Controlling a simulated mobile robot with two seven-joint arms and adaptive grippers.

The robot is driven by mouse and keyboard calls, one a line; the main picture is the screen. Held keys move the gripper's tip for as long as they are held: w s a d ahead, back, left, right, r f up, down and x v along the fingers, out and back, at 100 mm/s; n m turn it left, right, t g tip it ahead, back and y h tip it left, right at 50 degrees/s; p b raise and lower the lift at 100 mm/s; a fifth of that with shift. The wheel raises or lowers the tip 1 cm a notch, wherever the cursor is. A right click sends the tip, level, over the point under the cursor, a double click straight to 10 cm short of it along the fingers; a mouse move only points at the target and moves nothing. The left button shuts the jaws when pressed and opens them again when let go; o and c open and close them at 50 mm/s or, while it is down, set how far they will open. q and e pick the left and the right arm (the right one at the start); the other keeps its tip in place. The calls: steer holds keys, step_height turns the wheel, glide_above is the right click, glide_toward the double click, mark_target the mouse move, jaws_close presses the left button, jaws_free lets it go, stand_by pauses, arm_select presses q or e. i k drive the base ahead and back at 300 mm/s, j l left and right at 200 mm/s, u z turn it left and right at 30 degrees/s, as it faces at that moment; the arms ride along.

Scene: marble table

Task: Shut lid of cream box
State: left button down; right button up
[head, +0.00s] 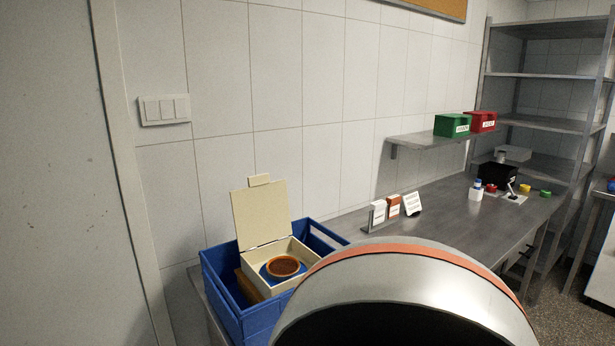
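The cream box (279,288) sits inside a blue crate (265,324) at the near left end of the table. Its cream lid (261,216) stands open, roughly upright along the back edge, with a small tab (259,180) at its top. Inside the box is a round orange-rimmed item (283,266) with a brown top, on something blue. Neither of my grippers is in view. A large white and orange rounded part, probably of my own arm, fills the lower middle and hides the crate's near right part.
A tan item (248,287) lies in the crate left of the box. Further along the dark table (440,212) are a rack with cards (378,213), a white bottle (475,192) and a black device (497,174). Green (452,125) and red (481,121) boxes sit on a wall shelf.

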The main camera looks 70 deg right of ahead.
mark_target(260, 209)
steer(key=i+z, duration=0.1)
steer(key=z, duration=0.35)
steer(key=i+j+z, duration=0.1)
steer(key=z, duration=0.4)
steer(key=i+j+z, duration=0.1)
steer(key=z, duration=0.35)
steer(key=i+j+z, duration=0.1)
steer(key=z, duration=0.4)
steer(key=j+z, duration=0.2)
steer(key=z, duration=0.25)
steer(key=j+z, duration=0.2)
steer(key=z, duration=0.3)
steer(key=i+j+z, duration=0.1)
steer(key=j+z, duration=0.25)
steer(key=j, duration=0.15)
